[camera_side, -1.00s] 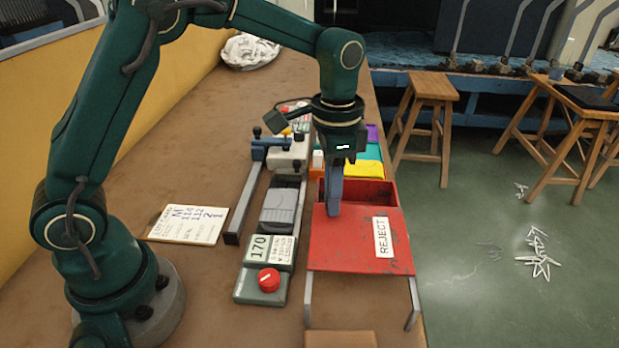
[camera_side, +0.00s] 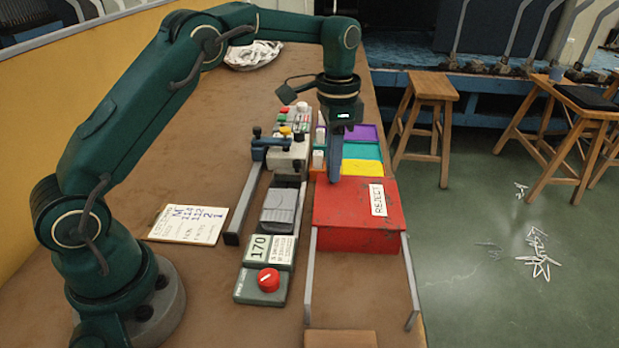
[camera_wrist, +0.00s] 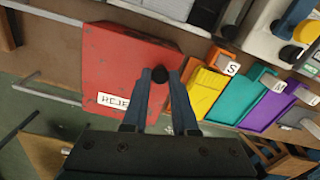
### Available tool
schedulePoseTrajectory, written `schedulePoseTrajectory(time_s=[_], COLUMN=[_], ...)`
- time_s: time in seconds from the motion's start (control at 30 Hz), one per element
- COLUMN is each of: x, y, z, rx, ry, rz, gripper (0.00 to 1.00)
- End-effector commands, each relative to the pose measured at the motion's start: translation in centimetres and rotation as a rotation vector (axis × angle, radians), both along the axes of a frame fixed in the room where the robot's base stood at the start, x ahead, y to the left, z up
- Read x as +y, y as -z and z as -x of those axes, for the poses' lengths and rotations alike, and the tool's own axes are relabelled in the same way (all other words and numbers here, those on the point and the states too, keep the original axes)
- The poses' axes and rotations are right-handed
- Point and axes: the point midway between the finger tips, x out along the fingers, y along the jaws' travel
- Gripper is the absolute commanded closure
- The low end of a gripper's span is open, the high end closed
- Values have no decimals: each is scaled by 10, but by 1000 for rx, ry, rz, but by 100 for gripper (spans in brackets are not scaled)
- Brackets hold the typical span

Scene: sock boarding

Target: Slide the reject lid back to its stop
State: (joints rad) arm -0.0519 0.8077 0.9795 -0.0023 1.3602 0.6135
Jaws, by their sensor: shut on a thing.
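The red reject lid (camera_side: 345,205) lies flat over the red box, with its white REJECT label (camera_side: 377,199) near the right edge. It covers the box top, and the two rails (camera_side: 411,280) in front of the box are bare. My gripper (camera_side: 334,182) is at the lid's far edge, pointing down. In the wrist view the lid (camera_wrist: 115,70) fills the upper left, and my gripper (camera_wrist: 160,80) is shut on a dark round knob (camera_wrist: 160,74) near the lid's edge by the coloured trays.
An orange tray (camera_wrist: 205,92), a yellow tray (camera_side: 362,168), a teal tray (camera_side: 362,151) and a purple tray (camera_side: 362,132) stand just behind the box. A grey-green machine with a red button (camera_side: 269,280) lies close on the left. A card (camera_side: 188,225) lies further left.

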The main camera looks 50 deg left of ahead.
Motion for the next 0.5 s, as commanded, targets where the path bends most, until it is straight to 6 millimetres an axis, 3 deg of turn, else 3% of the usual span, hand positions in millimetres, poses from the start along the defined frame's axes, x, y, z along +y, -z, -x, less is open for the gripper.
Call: schedulePoseTrajectory(time_s=[0.33, 0.37, 0.4, 0.43, 0.5], x=[4, 4, 4, 4, 4], y=[-1, -1, -1, -1, -1], z=[-5, -5, -5, -5, -4], rx=[-18, -18, -17, -17, -15], ry=[-2, -2, -2, -2, -2], rz=[-5, -6, -6, -6, -5], gripper=[100, 70, 54, 43, 43])
